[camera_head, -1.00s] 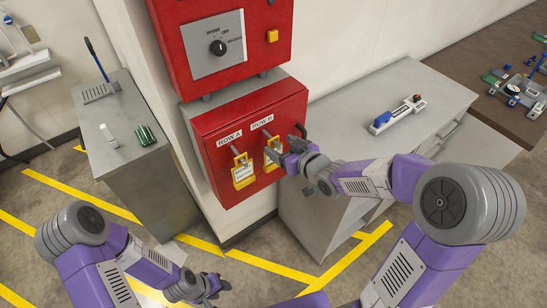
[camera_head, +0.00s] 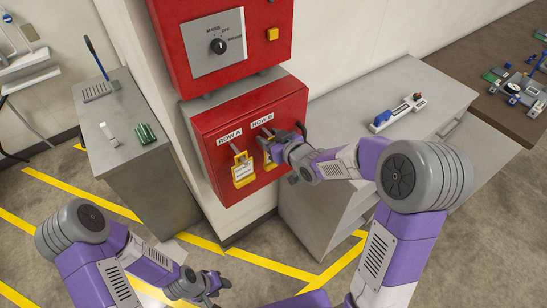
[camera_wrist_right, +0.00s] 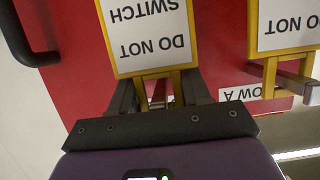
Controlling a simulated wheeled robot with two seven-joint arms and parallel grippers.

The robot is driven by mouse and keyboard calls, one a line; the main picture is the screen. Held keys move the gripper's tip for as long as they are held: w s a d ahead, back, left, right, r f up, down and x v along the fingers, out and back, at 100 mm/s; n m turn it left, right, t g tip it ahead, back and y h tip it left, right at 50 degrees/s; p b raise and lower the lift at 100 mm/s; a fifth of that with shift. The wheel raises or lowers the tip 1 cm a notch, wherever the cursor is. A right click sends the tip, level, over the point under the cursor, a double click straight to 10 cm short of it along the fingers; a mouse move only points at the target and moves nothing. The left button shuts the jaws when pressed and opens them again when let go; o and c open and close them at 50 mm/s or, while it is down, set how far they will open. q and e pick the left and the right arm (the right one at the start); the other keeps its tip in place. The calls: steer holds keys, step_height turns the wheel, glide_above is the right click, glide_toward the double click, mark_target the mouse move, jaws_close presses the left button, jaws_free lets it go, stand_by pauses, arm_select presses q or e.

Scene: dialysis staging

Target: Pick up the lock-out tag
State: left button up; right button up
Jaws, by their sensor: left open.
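Two yellow-framed lock-out tags reading "DO NOT SWITCH" hang on the lower red box. The ROW A tag (camera_head: 243,173) hangs clear at the left. The ROW B tag (camera_head: 267,160) is partly hidden by my right gripper (camera_head: 277,148). In the right wrist view the nearer tag (camera_wrist_right: 147,35) appears upside down. The fingers of my right gripper (camera_wrist_right: 158,95) lie either side of its yellow loop; their tips are hidden and I cannot tell whether they grip. The other tag (camera_wrist_right: 288,28) is beside it, outside the fingers. My left gripper (camera_head: 213,286) is open and empty, low over the floor.
The red box (camera_head: 215,135) sits below a red switch panel (camera_head: 180,40) on a pillar. A grey cabinet (camera_head: 435,85) stands right, carrying a blue-and-white device (camera_head: 398,113). A grey cart (camera_head: 115,105) stands left. Yellow lines mark the open floor.

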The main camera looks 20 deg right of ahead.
steer(key=c, duration=0.6)
steer(key=shift+c, duration=0.2)
steer(key=shift+r, duration=0.1)
steer(key=shift+r, duration=0.15)
steer(key=s+d+b, duration=0.3)
steer(key=s+b, duration=0.1)
steer(key=s, duration=0.4)
steer(key=s+d+b, duration=0.3)
steer(key=s, duration=0.6)
steer(key=shift+b, duration=0.4)
